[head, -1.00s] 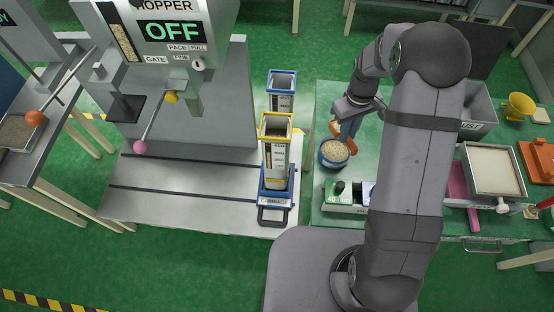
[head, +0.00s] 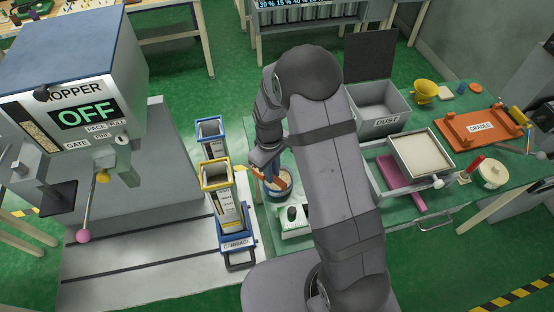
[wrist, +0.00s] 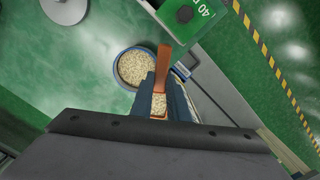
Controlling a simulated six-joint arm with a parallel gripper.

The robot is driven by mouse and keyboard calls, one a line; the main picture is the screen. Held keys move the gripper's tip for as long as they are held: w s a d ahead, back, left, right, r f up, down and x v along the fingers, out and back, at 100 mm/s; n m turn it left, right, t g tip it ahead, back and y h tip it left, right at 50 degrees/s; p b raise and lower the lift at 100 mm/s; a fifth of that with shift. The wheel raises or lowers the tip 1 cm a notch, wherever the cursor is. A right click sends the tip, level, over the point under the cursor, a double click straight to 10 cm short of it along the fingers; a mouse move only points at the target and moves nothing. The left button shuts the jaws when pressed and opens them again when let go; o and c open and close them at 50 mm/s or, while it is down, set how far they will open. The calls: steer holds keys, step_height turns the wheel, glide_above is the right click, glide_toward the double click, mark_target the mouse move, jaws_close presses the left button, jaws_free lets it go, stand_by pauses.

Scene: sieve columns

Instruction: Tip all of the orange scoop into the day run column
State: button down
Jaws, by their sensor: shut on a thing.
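My gripper (head: 270,170) has blue fingers shut on the orange scoop (head: 283,181). The scoop also shows in the wrist view (wrist: 163,62), with pale grain between the fingers. The scoop is at a blue-rimmed bowl (wrist: 118,72) of pale grain; whether it touches the grain I cannot tell. Two columns stand left of the bowl: a yellow-rimmed column (head: 216,187) in front and a blue-rimmed column (head: 209,131) behind it. Their labels are too small to read, so I cannot tell which is the day run column.
The yellow-rimmed column stands on a blue carriage (head: 238,243). A hopper (head: 75,100) reading OFF is at the left. A grey dust bin (head: 385,127), a sieve tray (head: 420,153) and an orange cradle (head: 470,132) are to the right.

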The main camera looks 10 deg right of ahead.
mark_target(252, 169)
steer(key=shift+n, duration=0.7)
steer(key=w+a, duration=0.1)
steer(key=a, duration=0.1)
steer(key=w+a+f+p, duration=0.1)
steer(key=w+a+p, duration=0.1)
steer(key=a, duration=0.1)
steer(key=shift+w+a+f, duration=0.15)
steer(key=shift+w+a, duration=0.1)
steer(key=shift+a, duration=0.1)
steer(key=w+a+r+n, duration=0.3)
steer(key=w+n, duration=0.2)
steer(key=n, duration=0.4)
steer(key=w+a+r+n+p, duration=0.1)
steer(key=w+a+r+n, duration=0.3)
steer(key=n, duration=0.6)
steer(key=shift+w, duration=1.2)
steer(key=shift+s+t+p, duration=0.1)
steer(key=shift+t+p, duration=0.25)
steer(key=shift+t, duration=0.05)
